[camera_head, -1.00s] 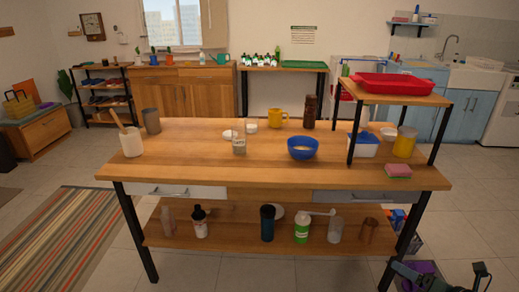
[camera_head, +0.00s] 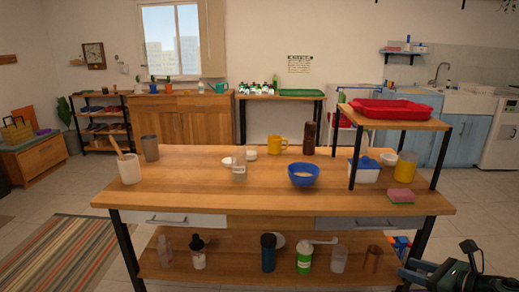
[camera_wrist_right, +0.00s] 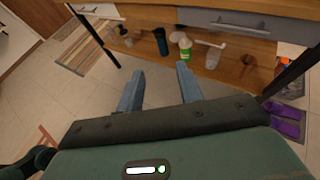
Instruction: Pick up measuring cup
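A clear cup-like container (camera_head: 239,169), perhaps the measuring cup, stands upright on the wooden table's top (camera_head: 200,195). Another clear cup (camera_head: 339,258) stands on the table's lower shelf and shows in the right wrist view (camera_wrist_right: 212,58). A brown cup-like thing (camera_head: 373,259) is near the shelf's right end. I cannot tell for sure which is the measuring cup. My right gripper (camera_wrist_right: 158,78) is open and empty, above the floor in front of the table, apart from everything. My right arm (camera_head: 450,270) shows at the lower right of the head view. My left gripper is not in view.
The tabletop holds a blue bowl (camera_head: 303,174), a yellow mug (camera_head: 277,144), a white crock (camera_head: 129,168) and a sponge (camera_head: 401,196). A raised stand with a red tray (camera_head: 392,109) is at the right. The table leg (camera_head: 420,240) stands near my right arm. Purple slippers (camera_wrist_right: 286,122) lie on the floor.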

